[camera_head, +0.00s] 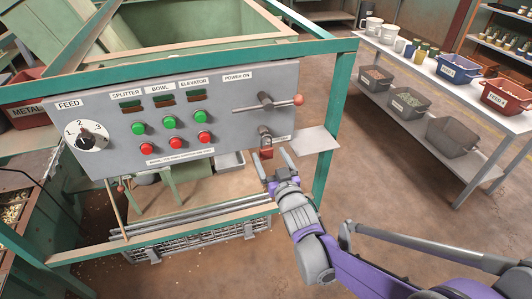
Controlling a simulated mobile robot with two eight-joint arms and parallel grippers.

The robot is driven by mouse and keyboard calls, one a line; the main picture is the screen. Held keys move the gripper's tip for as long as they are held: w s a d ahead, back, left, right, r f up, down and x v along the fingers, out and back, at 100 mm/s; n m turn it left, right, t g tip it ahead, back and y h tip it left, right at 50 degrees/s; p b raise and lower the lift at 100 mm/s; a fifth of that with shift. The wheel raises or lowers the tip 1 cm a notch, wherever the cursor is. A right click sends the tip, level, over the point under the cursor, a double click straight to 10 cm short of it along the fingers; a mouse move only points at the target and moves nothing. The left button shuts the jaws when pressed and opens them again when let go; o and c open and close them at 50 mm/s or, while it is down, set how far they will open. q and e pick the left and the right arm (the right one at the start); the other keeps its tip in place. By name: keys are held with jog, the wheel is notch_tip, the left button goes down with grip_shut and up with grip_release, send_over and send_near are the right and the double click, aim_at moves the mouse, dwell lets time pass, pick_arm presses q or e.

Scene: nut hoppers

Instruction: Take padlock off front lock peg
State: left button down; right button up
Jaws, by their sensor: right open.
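The padlock (267,153) is small, with a red body, and hangs at the lock peg (265,133) on the lower right of the grey control panel. My right gripper (271,158) comes up from below on its purple and grey arm. Its two fingers are open, one on each side of the padlock in the picture. I cannot tell whether they touch it or how far in front of it they are. The padlock's shackle is too small to make out clearly. My left gripper is not in view.
Above the peg a lever with a red knob (298,100) sticks out under the POWER ON label. A small grey shelf plate (314,140) is right of the padlock, beside the green frame post (334,120). A white table (448,78) with bins stands farther right. Open floor lies between.

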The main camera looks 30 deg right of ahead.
aim_at(267, 150)
jog(key=x, duration=0.3)
jog(key=b+x, duration=0.1)
jog(key=x, duration=0.1)
jog(key=shift+d+f, duration=0.15)
jog(key=shift+f, duration=0.15)
jog(key=shift+s, duration=0.1)
grip_shut()
